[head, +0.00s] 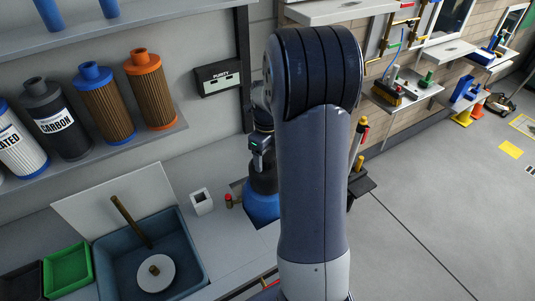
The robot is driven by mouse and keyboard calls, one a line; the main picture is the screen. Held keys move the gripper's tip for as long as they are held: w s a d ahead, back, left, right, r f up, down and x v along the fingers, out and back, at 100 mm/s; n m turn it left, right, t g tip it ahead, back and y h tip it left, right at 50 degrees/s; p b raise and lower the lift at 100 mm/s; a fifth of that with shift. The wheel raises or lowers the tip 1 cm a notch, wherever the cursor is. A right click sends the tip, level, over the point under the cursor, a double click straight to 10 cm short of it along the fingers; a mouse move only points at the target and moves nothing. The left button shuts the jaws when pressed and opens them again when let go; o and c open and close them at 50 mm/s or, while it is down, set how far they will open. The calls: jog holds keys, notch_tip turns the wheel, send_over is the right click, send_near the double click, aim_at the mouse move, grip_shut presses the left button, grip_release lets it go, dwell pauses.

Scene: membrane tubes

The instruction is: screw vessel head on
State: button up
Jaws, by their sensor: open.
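My gripper (262,172) shows only partly, left of my large upper arm link, which covers much of the middle of the head view. It is dark, small and open; its fingertips are hard to make out. Directly below it a blue rounded part (262,210) sits at the counter's right end, beside my arm. It may be the vessel or its head; I cannot tell which, nor whether the gripper touches it. Its right side is hidden behind my arm.
A blue-grey basin (198,258) holds a white disc (155,272) and a brown rod (130,220). A green bin (68,268), a small white holder (202,201) and a small red-brown item (229,201) are nearby. Filter cartridges (103,100) line a shelf.

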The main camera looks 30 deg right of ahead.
notch_tip(320, 180, up, 11)
jog(key=b, duration=0.1)
dwell(0.3)
jog(key=shift+f, duration=0.2)
notch_tip(320, 180, down, 10)
jog(key=shift+s+p, duration=0.1)
jog(key=shift+p, duration=0.45)
jog(key=shift+f, duration=0.35)
jog(key=shift+n, duration=1.3)
